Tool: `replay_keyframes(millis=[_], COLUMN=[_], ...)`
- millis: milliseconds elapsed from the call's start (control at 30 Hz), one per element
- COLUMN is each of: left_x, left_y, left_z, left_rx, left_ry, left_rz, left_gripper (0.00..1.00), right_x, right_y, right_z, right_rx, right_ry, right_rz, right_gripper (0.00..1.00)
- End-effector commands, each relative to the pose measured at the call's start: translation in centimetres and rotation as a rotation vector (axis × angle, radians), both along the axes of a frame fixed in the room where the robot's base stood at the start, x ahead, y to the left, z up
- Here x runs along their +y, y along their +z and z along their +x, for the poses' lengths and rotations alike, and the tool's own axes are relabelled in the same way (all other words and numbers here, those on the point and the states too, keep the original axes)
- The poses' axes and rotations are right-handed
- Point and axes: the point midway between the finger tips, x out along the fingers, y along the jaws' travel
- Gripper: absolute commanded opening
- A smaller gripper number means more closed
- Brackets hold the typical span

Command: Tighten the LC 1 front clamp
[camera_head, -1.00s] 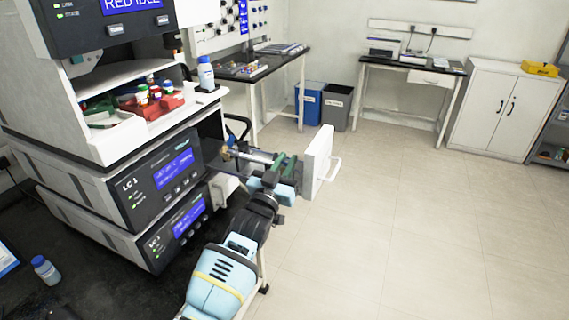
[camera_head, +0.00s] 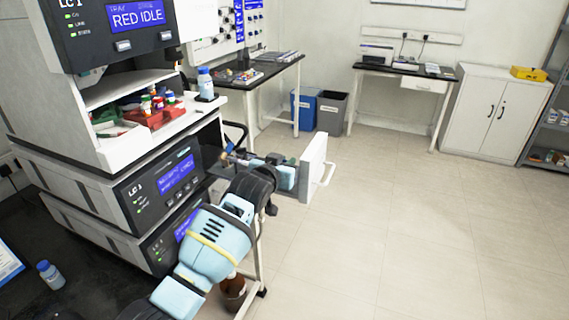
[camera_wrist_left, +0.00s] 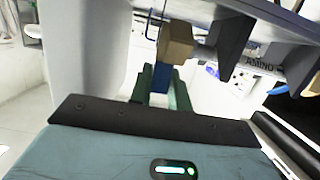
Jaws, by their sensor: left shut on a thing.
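The LC 1 module (camera_head: 150,192) has its compartment open at the right, with a white front panel (camera_head: 314,168) standing out. A column (camera_wrist_left: 250,66) marked "AMINO" lies across dark clamp brackets (camera_wrist_left: 232,36) in the left wrist view. A tan block-like fitting (camera_wrist_left: 175,43) sits at its left end. My left gripper (camera_wrist_left: 160,88) has green fingers shut on a small blue part (camera_wrist_left: 161,76) just under the tan fitting. I cannot tell whether this blue part belongs to the front clamp. In the head view my own wrist hides much of the column. My right gripper is out of view.
Blue (camera_head: 304,108) and grey (camera_head: 331,110) bins are behind. The floor at right is clear.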

Motion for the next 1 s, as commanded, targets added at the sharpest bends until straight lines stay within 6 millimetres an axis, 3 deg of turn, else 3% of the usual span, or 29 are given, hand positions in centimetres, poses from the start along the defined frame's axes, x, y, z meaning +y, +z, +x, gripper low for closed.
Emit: replay_keyframes(millis=[333, 367, 500, 1000], left_x=[-0.01, -0.01, -0.01, 0.27], left_y=[-0.09, -0.09, -0.07, 0.1], left_z=[0.01, 0.01, 0.01, -0.8], left_rx=[0.004, 0.004, 0.003, 0.002], left_ry=[0.0, 0.0, 0.0, 0.0], left_rz=[0.001, 0.001, 0.001, 0.001], left_gripper=[0.0, 0.21, 0.39, 0.4], right_x=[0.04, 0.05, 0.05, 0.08], right_y=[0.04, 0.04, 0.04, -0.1], right_z=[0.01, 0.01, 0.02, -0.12], right_rx=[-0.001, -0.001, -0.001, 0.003], right_ry=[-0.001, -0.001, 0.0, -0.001], right_rz=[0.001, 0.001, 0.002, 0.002], right_gripper=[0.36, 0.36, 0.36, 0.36])
